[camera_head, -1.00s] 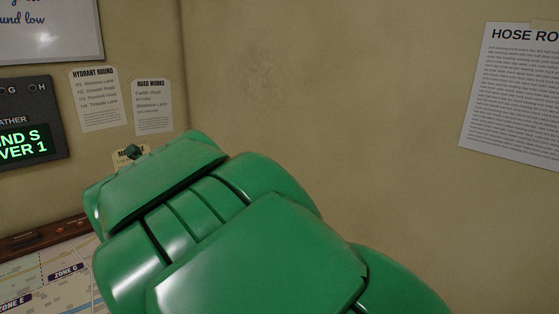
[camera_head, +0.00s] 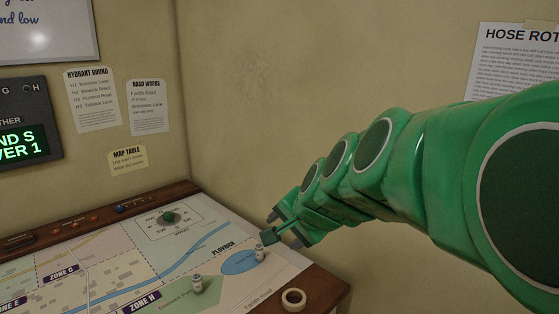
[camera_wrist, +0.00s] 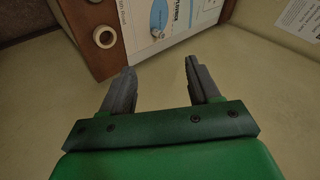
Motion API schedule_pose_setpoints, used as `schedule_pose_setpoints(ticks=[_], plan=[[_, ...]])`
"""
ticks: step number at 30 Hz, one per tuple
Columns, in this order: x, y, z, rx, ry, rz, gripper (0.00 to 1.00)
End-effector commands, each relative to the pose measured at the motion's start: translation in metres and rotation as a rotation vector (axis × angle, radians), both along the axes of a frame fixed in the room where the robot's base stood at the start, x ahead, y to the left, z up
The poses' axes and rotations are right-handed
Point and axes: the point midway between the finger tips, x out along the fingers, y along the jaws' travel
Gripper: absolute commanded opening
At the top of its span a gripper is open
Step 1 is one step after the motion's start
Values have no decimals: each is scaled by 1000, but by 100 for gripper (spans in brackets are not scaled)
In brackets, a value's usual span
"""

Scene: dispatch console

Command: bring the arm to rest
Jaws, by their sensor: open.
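My arm, green with round joint caps, reaches in from the right in the head view. My gripper (camera_head: 275,226) is at its far end, by the right edge of the map table (camera_head: 325,285). In the wrist view my gripper (camera_wrist: 160,67) has its two dark fingers spread apart, with nothing between them. The table's corner (camera_wrist: 88,50) shows beyond the fingers, at the top of that view.
A tape roll (camera_head: 293,299) lies near the table's right corner. Walls with notices (camera_head: 93,99) stand behind and to the right.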

Motion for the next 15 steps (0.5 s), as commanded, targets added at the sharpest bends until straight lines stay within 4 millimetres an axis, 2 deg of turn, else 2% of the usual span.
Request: schedule_pose_setpoints(ticks=[1,3,9,15], plan=[[-23,-9,-18,-57,50,55,61],[-55,-20,-39,-137,117,139,61],[-149,-62,-93,-331,327,366,61],[-235,-106,-125,-464,531,558,61]])
